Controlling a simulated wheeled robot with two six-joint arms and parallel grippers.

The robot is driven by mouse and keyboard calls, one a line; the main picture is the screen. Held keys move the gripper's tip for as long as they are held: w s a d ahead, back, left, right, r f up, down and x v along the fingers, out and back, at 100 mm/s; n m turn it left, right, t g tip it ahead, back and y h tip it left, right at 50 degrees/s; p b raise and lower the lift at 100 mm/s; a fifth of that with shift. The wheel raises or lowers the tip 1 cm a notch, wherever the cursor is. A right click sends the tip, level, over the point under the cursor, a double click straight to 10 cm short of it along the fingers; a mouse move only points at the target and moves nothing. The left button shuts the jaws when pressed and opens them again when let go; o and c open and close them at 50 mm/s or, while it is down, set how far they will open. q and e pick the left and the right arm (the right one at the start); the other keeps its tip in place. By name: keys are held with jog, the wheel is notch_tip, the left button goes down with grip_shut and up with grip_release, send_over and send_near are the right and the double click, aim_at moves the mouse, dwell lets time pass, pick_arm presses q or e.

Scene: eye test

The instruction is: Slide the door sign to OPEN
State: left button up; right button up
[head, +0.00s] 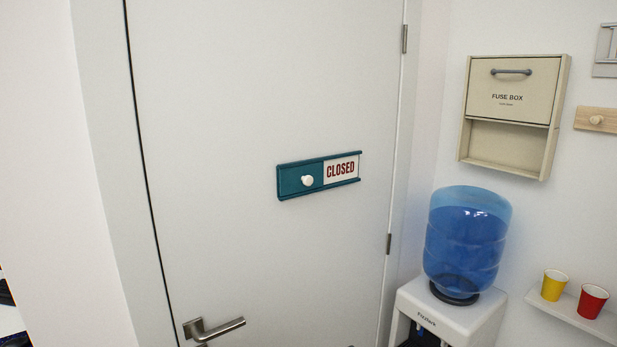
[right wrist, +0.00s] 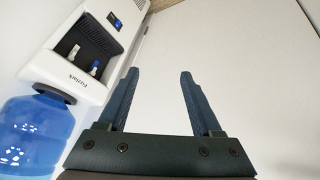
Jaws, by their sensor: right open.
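The door sign (head: 292,180) is a teal rail fixed on the white door (head: 270,90). Its slider with a round white knob (head: 307,181) covers the left part, and the word CLOSED (head: 340,169) shows in red on white at the right. In the right wrist view my right gripper (right wrist: 158,75) is open, with nothing between its fingers and a pale surface beyond them. The sign is not in that view. Neither gripper shows in the head view.
A metal door handle (head: 213,328) is low on the door. Right of the door stand a water dispenser (head: 450,316) with a blue bottle (head: 466,240), a fuse box (head: 512,90), and a shelf (head: 575,312) with a yellow cup (head: 554,285) and a red cup (head: 592,301).

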jog(key=w+d+r+m+t+p, duration=0.1)
jog(key=w+d+r+t+p, duration=0.3)
jog(key=w+r, duration=0.6)
jog(key=n+t+y+p, duration=0.5)
jog(key=n+t+y, duration=0.25)
jog(key=y, duration=0.75)
send_near(310, 182)
pick_arm(q)
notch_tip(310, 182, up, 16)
jog(key=p, duration=0.5)
jog(key=shift+p, duration=0.35)
pick_arm(e)
jog(key=shift+t, duration=0.25)
jog(key=x, duration=0.9)
jog(key=shift+a+f, duration=0.15)
grip_shut()
